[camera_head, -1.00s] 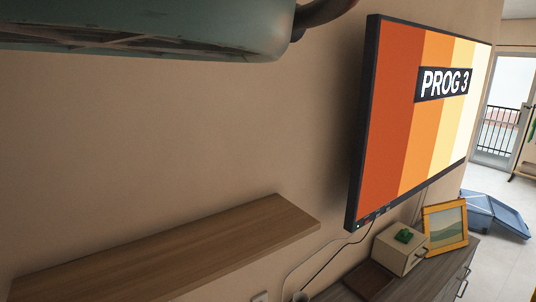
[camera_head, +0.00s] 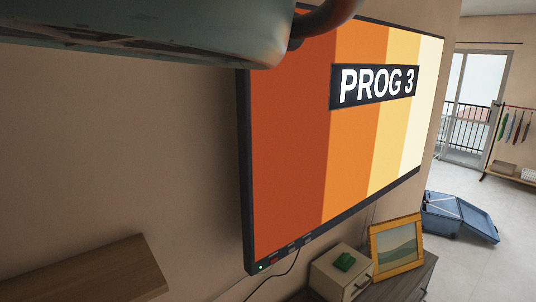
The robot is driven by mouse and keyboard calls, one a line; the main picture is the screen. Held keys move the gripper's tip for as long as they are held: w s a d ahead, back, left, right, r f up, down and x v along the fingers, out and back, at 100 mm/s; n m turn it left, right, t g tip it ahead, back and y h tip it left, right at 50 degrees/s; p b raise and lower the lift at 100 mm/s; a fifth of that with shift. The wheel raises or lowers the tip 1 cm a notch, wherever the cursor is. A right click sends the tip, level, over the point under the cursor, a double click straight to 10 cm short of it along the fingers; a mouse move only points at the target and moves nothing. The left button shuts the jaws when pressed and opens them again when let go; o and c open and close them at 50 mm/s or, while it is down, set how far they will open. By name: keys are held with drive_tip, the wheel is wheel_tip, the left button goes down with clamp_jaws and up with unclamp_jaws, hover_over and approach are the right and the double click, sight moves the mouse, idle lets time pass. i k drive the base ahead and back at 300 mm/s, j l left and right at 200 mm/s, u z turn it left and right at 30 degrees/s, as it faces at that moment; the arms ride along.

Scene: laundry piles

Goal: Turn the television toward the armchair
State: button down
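The television (camera_head: 330,130) is mounted on the wall at the middle and right of the view. Its lit screen shows vertical bands from red-orange to pale yellow and the label PROG 3. A small green light shows at its lower left corner. Its upper left part is hidden behind a teal-grey body with a dark curved tube, which hangs across the top of the view. The armchair is not in view. My gripper is not in view.
A wooden shelf (camera_head: 85,277) juts from the wall at lower left. Below the television, a cabinet (camera_head: 413,285) bears a cream box (camera_head: 338,272) and a yellow-framed picture (camera_head: 396,245). An open blue case (camera_head: 458,215) lies on the floor (camera_head: 500,265). A balcony door (camera_head: 468,105) stands behind.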

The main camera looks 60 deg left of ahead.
sight(343, 119)
drive_tip(key=i+l+u, duration=0.1)
drive_tip(key=i, duration=1.8)
drive_tip(key=i+u, duration=0.2)
drive_tip(key=i, duration=0.35)
drive_tip(key=i+u, duration=0.2)
drive_tip(key=i, duration=0.3)
drive_tip(key=i+l+u, duration=0.2)
drive_tip(key=i, duration=0.35)
drive_tip(key=i+l+u, duration=0.2)
drive_tip(key=i, duration=0.3)
